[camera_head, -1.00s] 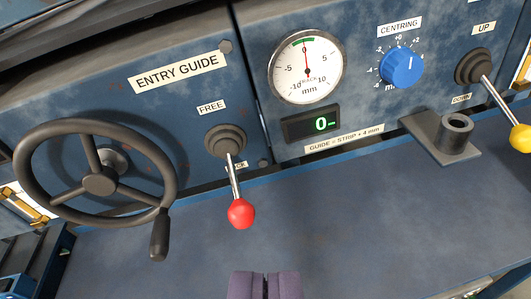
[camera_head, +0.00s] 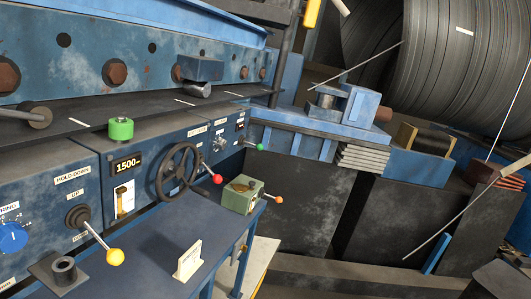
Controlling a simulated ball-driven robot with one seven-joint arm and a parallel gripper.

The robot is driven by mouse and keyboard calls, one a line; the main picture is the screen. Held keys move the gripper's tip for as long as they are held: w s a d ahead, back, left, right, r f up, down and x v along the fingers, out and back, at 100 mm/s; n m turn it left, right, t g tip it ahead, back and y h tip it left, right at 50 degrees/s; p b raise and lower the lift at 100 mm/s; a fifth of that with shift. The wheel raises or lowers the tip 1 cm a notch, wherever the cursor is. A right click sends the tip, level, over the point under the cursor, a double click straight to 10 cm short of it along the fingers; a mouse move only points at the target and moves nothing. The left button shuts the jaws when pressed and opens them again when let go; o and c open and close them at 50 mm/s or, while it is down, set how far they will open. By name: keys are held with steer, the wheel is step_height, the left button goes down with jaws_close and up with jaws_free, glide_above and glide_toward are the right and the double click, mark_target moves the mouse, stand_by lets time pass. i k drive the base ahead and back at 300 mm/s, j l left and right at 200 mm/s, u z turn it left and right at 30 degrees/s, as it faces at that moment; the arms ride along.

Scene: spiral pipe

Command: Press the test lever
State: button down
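Several levers show, and no readable label says test. A lever with an orange knob (camera_head: 279,199) sticks out to the right of a small green box (camera_head: 241,195) at the far end of the blue bench. A green-knobbed lever (camera_head: 260,147) is on the far panel. A red-knobbed lever (camera_head: 217,178) is beside a dark handwheel (camera_head: 178,172). A yellow-knobbed lever (camera_head: 115,256) is on the hold-down panel, close to me at lower left. My gripper is out of view, so its distance from the levers does not show.
The blue bench top (camera_head: 150,235) carries a small white sign (camera_head: 188,260) and a dark socket (camera_head: 64,269). A green button (camera_head: 120,129) stands above the 1500 display (camera_head: 127,164). A large ribbed dark coil (camera_head: 440,60) fills the upper right. Thin rods cross the right side.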

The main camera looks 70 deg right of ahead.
mark_target(260, 147)
steer(key=z, duration=1.9)
steer(key=i+l+z, duration=0.2)
steer(key=i, duration=1.15)
steer(key=i+j+z, duration=0.2)
steer(key=i, duration=1.15)
